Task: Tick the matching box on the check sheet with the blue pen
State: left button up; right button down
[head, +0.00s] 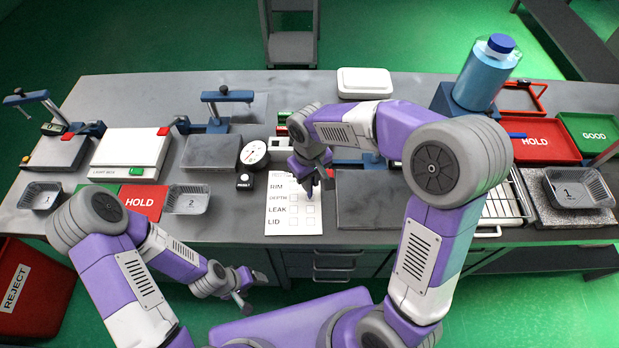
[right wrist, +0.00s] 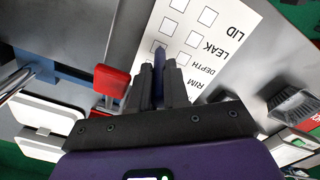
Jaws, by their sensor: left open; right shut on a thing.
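The white check sheet (head: 281,225) lies flat on the bench, with rows RIM, DEPTH, LEAK and LID and two columns of boxes. It shows upside down in the right wrist view (right wrist: 222,52); I see no clear tick there. My right gripper (head: 314,185) is over the sheet's upper right part. In the right wrist view the right gripper (right wrist: 161,85) is shut on the blue pen (right wrist: 160,55), whose end points at the sheet beside the boxes. I cannot tell if it touches the paper. My left gripper (head: 242,298) is open and empty in front of the bench.
A dial gauge (head: 253,153) stands left of the sheet. Foil tray 2 (head: 187,201) sits near the red HOLD mat (head: 143,202); foil tray 1 (head: 578,188) is at the far right. A blue-capped bottle (head: 485,78) stands behind my right arm. A dark plate (head: 372,210) lies right of the sheet.

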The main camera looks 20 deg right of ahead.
jog(key=shift+w+d+p, duration=0.35)
jog(key=shift+d, duration=0.15)
dwell(1.2)
notch_tip(320, 180, up, 6)
jog(key=p, duration=0.5)
jog(key=shift+a, duration=0.1)
dwell(0.5)
